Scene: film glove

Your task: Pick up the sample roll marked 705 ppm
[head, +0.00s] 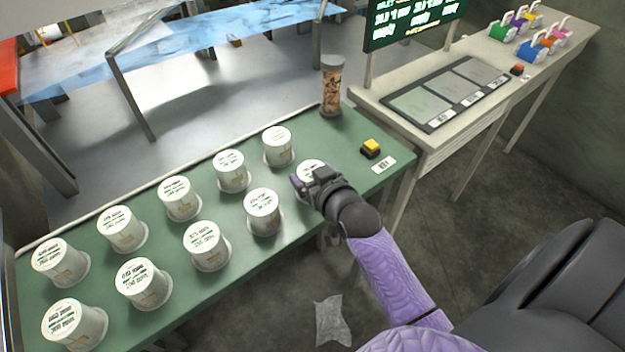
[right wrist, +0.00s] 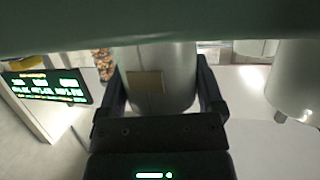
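Several white sample rolls with printed lids stand in two rows on the green table; their labels are too small and tilted to read, so I cannot tell which is marked 705 ppm. My right gripper (head: 310,190) is at the right end of the near row, at a roll (head: 312,168) that it partly hides. In the right wrist view that roll (right wrist: 165,75), with a tan patch, stands between the two spread fingers of my right gripper (right wrist: 162,85). The gripper looks open around it. My left gripper is not in view.
Neighbouring rolls (head: 263,210) (head: 278,147) stand close by on the green table (head: 345,140). A jar of brown pieces (head: 332,85), a yellow button (head: 371,147) and a white tag (head: 384,165) are to the right. A pale bench (head: 400,98) holds a dark panel and coloured items.

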